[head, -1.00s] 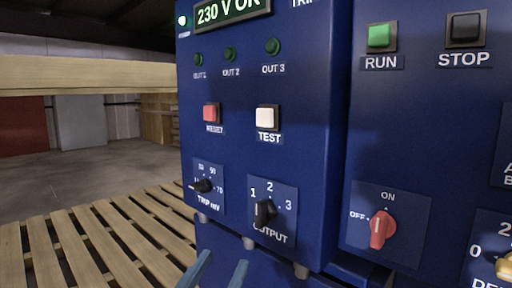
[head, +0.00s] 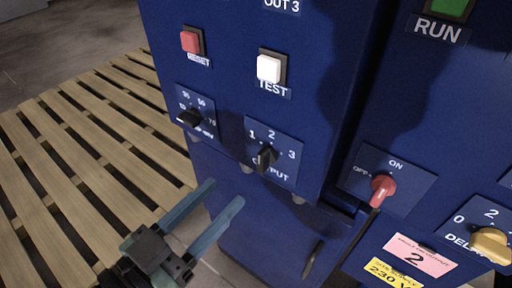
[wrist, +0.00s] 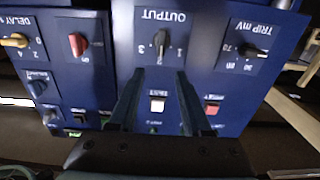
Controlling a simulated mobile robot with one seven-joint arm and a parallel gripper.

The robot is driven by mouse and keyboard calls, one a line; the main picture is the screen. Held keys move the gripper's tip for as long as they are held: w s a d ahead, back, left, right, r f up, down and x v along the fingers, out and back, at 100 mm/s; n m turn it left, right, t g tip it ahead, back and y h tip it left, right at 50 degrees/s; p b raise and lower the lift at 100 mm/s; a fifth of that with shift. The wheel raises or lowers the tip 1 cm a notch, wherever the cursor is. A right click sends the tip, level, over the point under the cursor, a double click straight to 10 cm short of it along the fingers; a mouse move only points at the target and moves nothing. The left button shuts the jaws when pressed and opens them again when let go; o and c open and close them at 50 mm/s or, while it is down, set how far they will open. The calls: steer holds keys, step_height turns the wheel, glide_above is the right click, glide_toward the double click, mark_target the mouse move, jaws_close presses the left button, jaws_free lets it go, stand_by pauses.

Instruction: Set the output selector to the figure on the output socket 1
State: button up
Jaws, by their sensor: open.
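The black output selector (head: 265,157) is a knob on a plate marked 1, 2 and 3 on the blue cabinet. Its grip stands roughly upright; I cannot tell surely which figure it points to. It also shows, upside down, in the wrist view (wrist: 160,42). My gripper (head: 225,191) is open and empty, below and left of the selector in the head view, apart from it. In the wrist view its fingers (wrist: 160,72) frame the space below the knob. Grey stubs (head: 298,199) show at the cabinet's lower edge; I see no readable figure on any output socket.
A black trip knob (head: 190,118), a red reset button (head: 191,41) and a white test button (head: 269,66) surround the selector. A red off/on knob (head: 382,189) sits right. A pink label (head: 421,255) reads 2. A slatted wooden pallet (head: 80,150) lies left.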

mark_target(260, 157)
steer(key=p+x, duration=0.1)
steer(key=x, duration=0.9)
jaws_close()
